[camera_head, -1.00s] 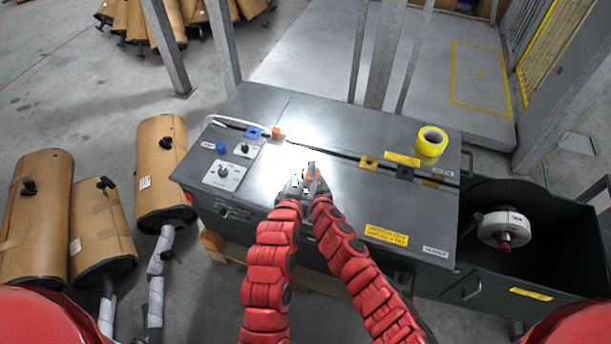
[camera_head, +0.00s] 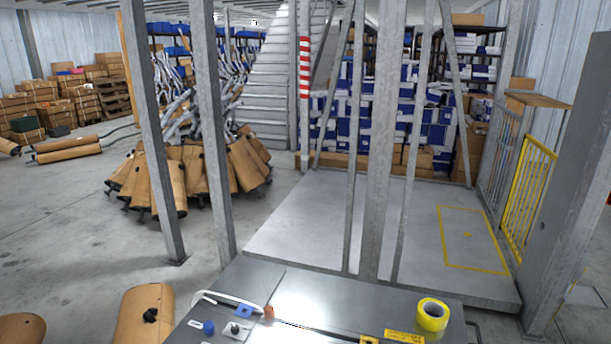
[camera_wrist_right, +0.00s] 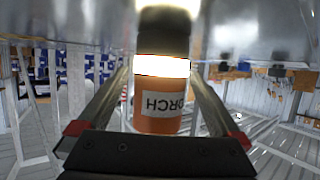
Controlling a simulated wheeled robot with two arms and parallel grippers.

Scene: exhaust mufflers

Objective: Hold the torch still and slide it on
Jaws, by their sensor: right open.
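Above the label are a bright white band and a dark end. My right gripper (camera_wrist_right: 161,77) is open, with one finger on each side of the torch. I cannot tell whether either finger touches it. My left gripper is in neither view, and the head view shows neither the torch nor my arms.
A grey metal bench (camera_head: 330,308) lies at the bottom of the head view. Brown mufflers (camera_head: 145,312) stand at left.

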